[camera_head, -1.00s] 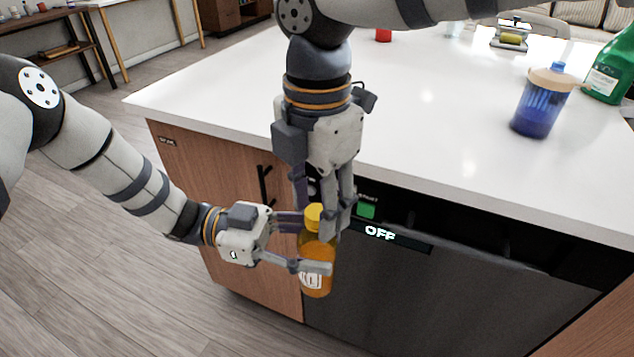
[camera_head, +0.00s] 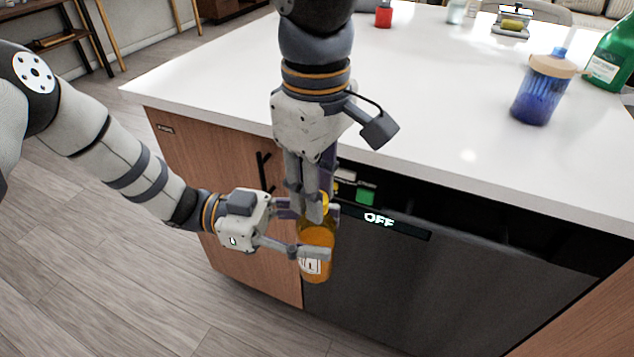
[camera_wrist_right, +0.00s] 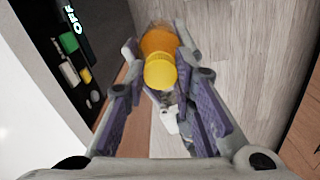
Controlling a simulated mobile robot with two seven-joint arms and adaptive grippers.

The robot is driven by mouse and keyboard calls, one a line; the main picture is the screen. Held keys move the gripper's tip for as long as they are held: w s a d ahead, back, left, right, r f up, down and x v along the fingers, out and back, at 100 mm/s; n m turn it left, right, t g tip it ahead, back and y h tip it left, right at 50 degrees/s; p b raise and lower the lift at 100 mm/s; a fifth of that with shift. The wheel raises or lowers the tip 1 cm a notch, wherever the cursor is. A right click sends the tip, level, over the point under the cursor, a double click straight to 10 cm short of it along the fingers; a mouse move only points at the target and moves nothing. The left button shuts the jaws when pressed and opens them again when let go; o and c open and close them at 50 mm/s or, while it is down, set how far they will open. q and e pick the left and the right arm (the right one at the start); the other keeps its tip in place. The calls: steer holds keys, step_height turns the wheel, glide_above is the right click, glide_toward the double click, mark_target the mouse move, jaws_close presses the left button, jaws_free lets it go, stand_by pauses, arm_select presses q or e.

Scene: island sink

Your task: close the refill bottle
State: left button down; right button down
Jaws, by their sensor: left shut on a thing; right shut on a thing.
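The refill bottle (camera_head: 317,268) is orange with a white label and hangs upright in front of the island. Its yellow cap (camera_wrist_right: 160,72) sits at its top in the right wrist view; in the head view the fingers mostly hide it. My left gripper (camera_head: 318,233) is shut on the bottle's body from the left side. My right gripper (camera_head: 314,208) points down from above and is shut on the cap, with one finger on each side of it. The fingers hide the joint between cap and bottle neck, so I cannot tell how tightly the cap sits.
The white island top (camera_head: 430,110) lies behind the grippers, largely clear. A blue container with a tan lid (camera_head: 542,90) and a green bottle (camera_head: 610,60) stand at its right. A dishwasher front (camera_head: 440,290) showing "OFF" is close behind the bottle.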

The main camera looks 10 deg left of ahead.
steer(key=m, duration=0.5)
steer(key=c, duration=1.3)
jaws_free()
steer(key=shift+c, duration=0.2)
steer(key=shift+r, duration=2.25)
steer(key=shift+c, duration=0.4)
